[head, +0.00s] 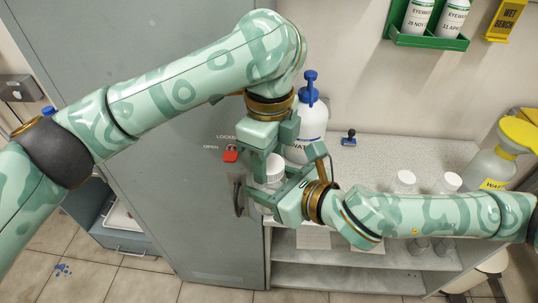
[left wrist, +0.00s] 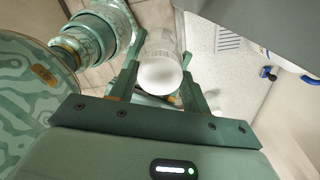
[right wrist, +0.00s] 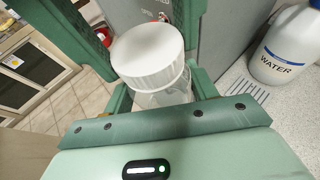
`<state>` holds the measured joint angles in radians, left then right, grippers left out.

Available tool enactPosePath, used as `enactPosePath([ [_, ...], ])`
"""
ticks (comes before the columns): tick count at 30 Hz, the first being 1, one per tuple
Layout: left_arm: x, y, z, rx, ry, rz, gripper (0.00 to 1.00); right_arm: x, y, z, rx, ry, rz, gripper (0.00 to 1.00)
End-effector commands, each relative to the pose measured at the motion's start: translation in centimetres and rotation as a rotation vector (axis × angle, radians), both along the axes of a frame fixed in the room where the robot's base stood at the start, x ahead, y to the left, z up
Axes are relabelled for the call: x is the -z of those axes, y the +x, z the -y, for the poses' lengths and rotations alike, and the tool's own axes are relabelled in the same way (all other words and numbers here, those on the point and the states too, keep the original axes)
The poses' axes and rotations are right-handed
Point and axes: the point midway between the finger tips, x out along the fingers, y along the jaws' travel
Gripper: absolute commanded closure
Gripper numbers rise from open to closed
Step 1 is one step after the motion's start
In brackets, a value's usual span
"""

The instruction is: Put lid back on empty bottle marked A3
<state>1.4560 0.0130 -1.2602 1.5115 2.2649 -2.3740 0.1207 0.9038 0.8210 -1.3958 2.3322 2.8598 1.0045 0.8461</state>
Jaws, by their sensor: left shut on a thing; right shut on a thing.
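A clear bottle (right wrist: 168,95) stands between the jaws of my right gripper (head: 268,192), which is shut on its body. A white ribbed lid (right wrist: 148,52) is at the bottle's mouth, directly above the clear body. It also shows in the left wrist view (left wrist: 160,76) and the head view (head: 274,168). My left gripper (head: 265,158) comes down from above and is shut on the lid. I cannot tell whether the lid is fully seated. No A3 mark is readable, and the bottle's lower part is mostly hidden by my right gripper.
A white water bottle with blue top (head: 306,130) stands close behind the grippers. Two white-lidded bottles (head: 404,181) (head: 447,183) stand behind my right arm. A waste bottle with yellow funnel (head: 490,167) is at far right. A blue-black stamp (head: 349,138) lies at the back. A grey cabinet (head: 180,200) is left.

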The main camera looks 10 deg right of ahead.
Motion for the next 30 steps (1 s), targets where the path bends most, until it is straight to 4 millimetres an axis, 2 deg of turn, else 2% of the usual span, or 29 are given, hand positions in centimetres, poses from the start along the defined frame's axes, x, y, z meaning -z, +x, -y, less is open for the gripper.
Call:
enactPosePath([
  [1, 0.0, 0.0, 0.0, -0.001, -0.001, 0.001, 0.44, 0.0, -0.1, -0.1, -0.004, 0.001, 0.000, 1.00],
  [3, 0.0, 0.0, 0.0, -0.001, -0.001, 0.001, 0.27, 0.0, -0.1, -0.1, -0.003, 0.001, 0.001, 1.00],
  [14, -0.5, 0.1, 0.0, 0.000, 0.000, 0.001, 0.27, 0.0, 0.0, -0.1, -0.002, 0.001, 0.001, 1.00],
  [17, -1.8, 0.1, 0.0, 0.000, 0.002, 0.006, 0.27, 0.0, 0.0, 0.0, -0.002, 0.001, 0.001, 1.00],
  [24, -7.0, 0.2, 0.0, -0.002, 0.000, 0.006, 0.27, 0.0, 0.0, 0.0, -0.002, 0.001, 0.001, 1.00],
  [30, -10.4, 0.2, 0.0, -0.002, 0.001, 0.005, 0.27, 0.0, 0.0, 0.0, -0.002, 0.001, 0.001, 1.00],
])
